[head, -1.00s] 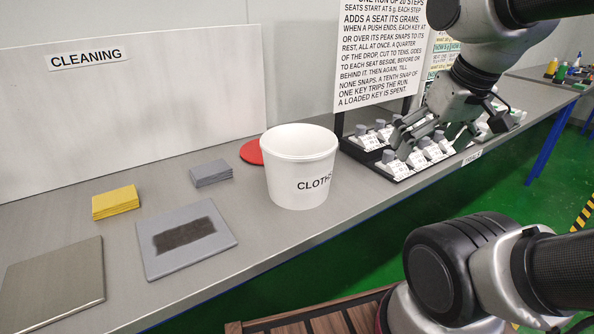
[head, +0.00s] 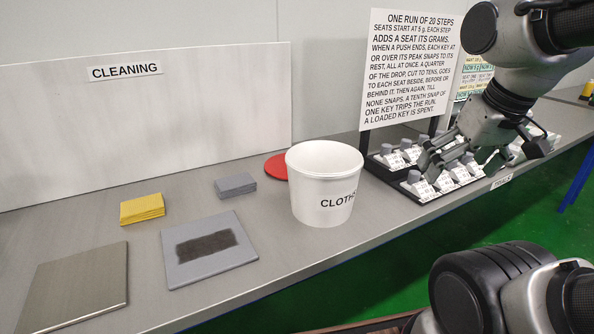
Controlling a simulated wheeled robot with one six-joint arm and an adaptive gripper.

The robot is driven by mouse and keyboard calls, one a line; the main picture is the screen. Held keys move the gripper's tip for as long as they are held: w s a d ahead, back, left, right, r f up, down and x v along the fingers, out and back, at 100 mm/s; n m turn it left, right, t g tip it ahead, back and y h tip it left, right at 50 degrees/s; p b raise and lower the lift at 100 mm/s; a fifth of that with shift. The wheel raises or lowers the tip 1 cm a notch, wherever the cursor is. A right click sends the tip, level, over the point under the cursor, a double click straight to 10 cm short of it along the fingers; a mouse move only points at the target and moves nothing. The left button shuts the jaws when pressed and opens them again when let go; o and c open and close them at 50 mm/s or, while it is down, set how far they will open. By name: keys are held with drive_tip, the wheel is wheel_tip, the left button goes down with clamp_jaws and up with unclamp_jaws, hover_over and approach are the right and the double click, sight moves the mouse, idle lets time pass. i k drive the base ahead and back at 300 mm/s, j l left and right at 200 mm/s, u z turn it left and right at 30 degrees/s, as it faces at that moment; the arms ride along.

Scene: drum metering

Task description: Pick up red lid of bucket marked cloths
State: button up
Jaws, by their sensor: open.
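The white bucket (head: 318,198) marked CLOTHS stands upright on the grey bench. My gripper (head: 460,170) is at the right, open, pointing down and left over the key trays. It is well apart from the red disc and the bucket, and I see nothing held in it.
The key trays (head: 418,190) with a tall instruction sign (head: 408,75) stand right of the bucket. Left are yellow cloths (head: 142,209), grey cloths (head: 235,186), a grey board with a dark patch (head: 185,270) and a metal plate (head: 75,287). The CLEANING panel (head: 200,115) stands behind.

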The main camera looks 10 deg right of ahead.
sight(276, 166)
drive_tip(key=i+l+u, duration=0.2)
drive_tip(key=l, duration=0.15)
drive_tip(key=i+l+u, duration=0.2)
drive_tip(key=l, duration=0.2)
drive_tip(key=i+l+u, duration=0.2)
drive_tip(key=l, duration=0.15)
drive_tip(key=k, duration=0.1)
